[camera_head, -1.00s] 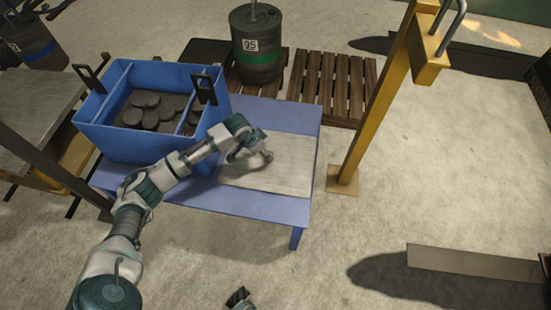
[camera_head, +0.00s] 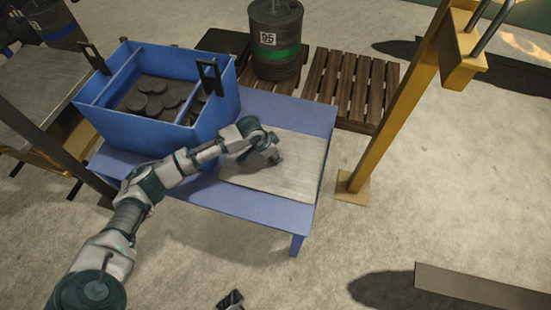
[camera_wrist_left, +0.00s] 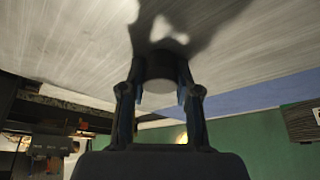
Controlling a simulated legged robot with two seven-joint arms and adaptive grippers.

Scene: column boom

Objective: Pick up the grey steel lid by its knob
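The grey steel lid (camera_head: 300,178) is a flat rectangular plate lying on the blue table (camera_head: 262,218). In the left wrist view the lid (camera_wrist_left: 250,40) fills the top, and its dark round knob (camera_wrist_left: 163,66) stands between my fingers. My left gripper (camera_head: 276,159) is low over the lid's middle; it also shows in the wrist view (camera_wrist_left: 162,92), one finger on each side of the knob, very close to it. I cannot tell whether the fingers touch it. A dark tip, probably my right gripper (camera_head: 231,300), shows at the bottom edge, mostly cut off.
A blue crate (camera_head: 150,133) with several dark discs and upright black handles stands left of the lid. A yellow post (camera_head: 395,115) rises right of the table. Behind are a wooden pallet (camera_head: 352,85) and a dark drum (camera_head: 275,45) with a green band.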

